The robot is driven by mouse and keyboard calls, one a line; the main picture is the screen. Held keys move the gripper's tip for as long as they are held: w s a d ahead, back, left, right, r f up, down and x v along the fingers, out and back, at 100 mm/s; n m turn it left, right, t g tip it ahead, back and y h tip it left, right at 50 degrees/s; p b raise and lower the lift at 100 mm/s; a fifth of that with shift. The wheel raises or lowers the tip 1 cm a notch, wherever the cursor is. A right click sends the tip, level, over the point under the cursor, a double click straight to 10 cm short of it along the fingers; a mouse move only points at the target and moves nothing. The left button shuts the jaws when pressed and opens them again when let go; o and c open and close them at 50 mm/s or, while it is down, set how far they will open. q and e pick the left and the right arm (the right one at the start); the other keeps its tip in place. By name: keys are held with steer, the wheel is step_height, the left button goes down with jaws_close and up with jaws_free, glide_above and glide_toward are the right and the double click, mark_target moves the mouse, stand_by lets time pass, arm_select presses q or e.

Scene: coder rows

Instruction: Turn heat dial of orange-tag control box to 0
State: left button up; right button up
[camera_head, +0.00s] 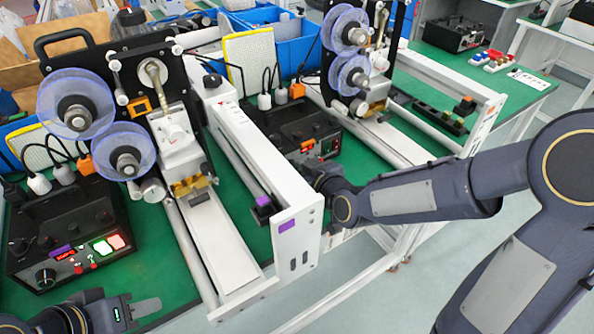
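The orange-tag control box (298,122) is a black box on the green table in the middle, behind the white rail of the near machine. Its orange tag (307,145) is on the front face, beside small lit buttons (330,145). Its heat dial is not clearly visible; the white rail and my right gripper cover the lower front. My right gripper (318,174) reaches in from the right, close to the box's front, its fingers largely hidden. My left gripper (142,309) is low at the left, away from that box, its finger gap unclear.
A purple-tag control box (62,222) with a black dial stands at the left, near my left gripper. The near machine's white end plate (297,237) stands before my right gripper. A second machine's rail (440,75) lies behind my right arm. Blue bins (280,30) stand behind.

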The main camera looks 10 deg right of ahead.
steer(key=o, duration=1)
